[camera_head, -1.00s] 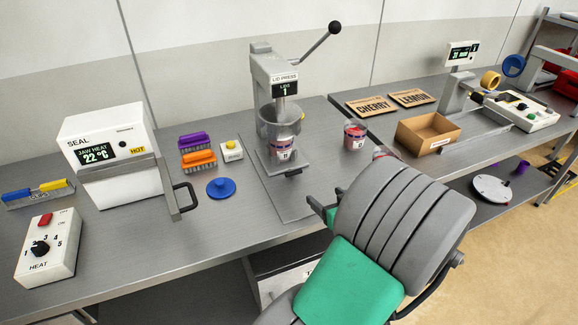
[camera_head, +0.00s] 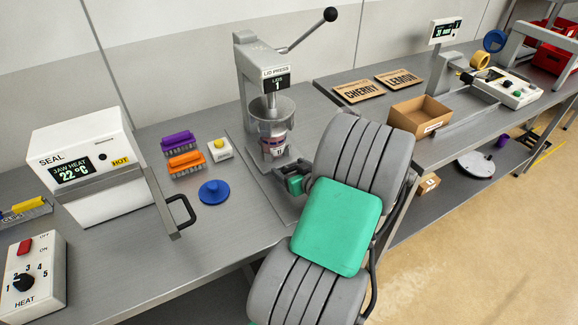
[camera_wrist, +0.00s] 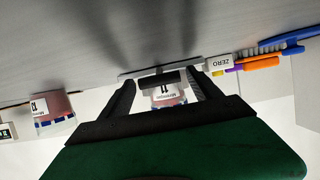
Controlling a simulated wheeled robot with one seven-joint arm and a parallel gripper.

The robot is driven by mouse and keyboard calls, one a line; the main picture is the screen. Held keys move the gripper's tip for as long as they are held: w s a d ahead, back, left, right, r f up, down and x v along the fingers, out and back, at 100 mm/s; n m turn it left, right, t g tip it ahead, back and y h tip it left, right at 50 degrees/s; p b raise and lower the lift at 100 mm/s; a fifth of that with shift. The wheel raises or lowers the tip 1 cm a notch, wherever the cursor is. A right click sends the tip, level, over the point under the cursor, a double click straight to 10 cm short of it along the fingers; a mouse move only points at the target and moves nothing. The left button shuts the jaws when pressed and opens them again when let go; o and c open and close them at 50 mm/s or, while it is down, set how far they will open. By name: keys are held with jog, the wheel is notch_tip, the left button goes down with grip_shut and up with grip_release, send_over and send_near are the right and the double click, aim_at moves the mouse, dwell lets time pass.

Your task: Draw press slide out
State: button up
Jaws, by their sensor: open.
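The lid press (camera_head: 262,85) stands on the metal bench with a clear guard around a labelled cup (camera_head: 274,145). The cup sits on the press slide under the press. The wrist view is upside down; it shows the slide's grey edge (camera_wrist: 128,76), a dark handle (camera_wrist: 158,81) and the cup (camera_wrist: 163,97) behind it. My gripper (camera_head: 290,176) is at the front of the press. In the wrist view my gripper (camera_wrist: 163,92) is open, with its dark fingers on either side of the handle. Finger contact with the handle cannot be told.
A second cup (camera_wrist: 52,108) stands to one side in the wrist view; my arm hides it in the head view. The sealer (camera_head: 95,165), brushes (camera_head: 183,155), yellow-button box (camera_head: 220,149) and blue knob (camera_head: 214,191) are left. A cardboard box (camera_head: 420,117) is right.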

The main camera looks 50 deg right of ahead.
jog(key=shift+w, duration=0.1)
grip_shut()
dwell(0.8)
